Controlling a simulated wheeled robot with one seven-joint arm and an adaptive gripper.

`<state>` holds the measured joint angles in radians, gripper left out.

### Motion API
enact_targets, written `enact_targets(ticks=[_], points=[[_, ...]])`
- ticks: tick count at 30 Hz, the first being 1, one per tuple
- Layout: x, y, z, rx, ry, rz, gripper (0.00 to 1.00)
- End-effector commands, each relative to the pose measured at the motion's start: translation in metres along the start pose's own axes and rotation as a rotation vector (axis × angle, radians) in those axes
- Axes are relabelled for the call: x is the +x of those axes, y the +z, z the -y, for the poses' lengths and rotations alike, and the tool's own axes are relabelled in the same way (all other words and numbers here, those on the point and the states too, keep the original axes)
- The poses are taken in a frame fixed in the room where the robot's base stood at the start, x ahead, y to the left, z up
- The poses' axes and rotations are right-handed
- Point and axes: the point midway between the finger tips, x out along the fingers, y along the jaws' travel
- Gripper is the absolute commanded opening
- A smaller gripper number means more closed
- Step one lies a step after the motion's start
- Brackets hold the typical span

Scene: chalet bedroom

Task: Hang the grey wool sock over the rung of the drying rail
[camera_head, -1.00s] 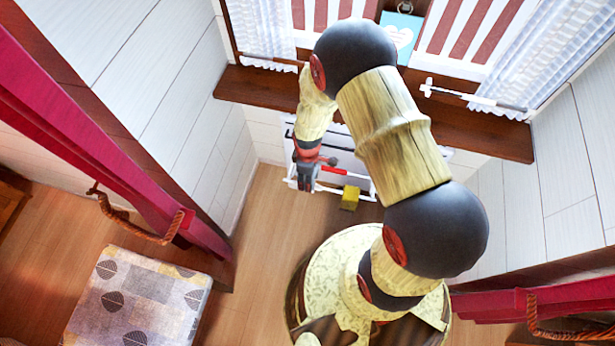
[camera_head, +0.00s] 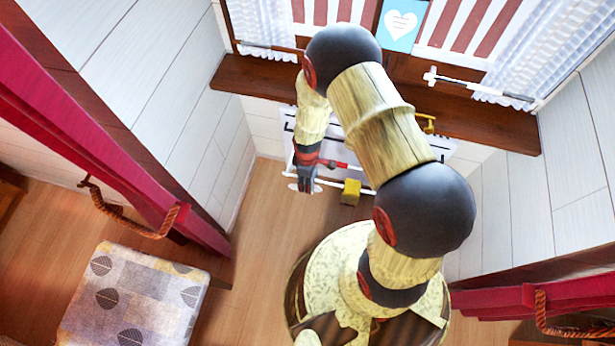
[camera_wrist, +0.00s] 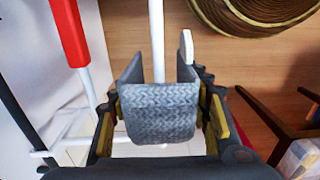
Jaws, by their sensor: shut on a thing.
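The grey wool sock (camera_wrist: 160,112) is a folded, knitted piece held between the two fingers of my gripper (camera_wrist: 160,118) in the wrist view. Its two flaps hang away from the camera, one left and one right. A white rung (camera_wrist: 156,35) of the drying rail runs up the picture and appears between the flaps. I cannot tell whether sock and rung touch. In the head view my gripper (camera_head: 305,180) points down beside the white drying rail (camera_head: 330,184), and the sock is too small to make out clearly.
A red item (camera_wrist: 69,32) hangs on the rail left of the sock. A yellow block (camera_head: 350,191) is close to the rail. Wooden floor is open left of my base.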

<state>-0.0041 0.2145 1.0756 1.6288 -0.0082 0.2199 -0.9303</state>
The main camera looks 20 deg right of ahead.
Motion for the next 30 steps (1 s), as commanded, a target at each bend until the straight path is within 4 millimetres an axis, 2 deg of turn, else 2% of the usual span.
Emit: enact_targets(ticks=[13, 30], points=[[0.028, 0.001, 0.001, 0.000, -0.002, 0.001, 0.23], [0.032, 0.000, 0.001, 0.000, -0.001, 0.000, 0.23]])
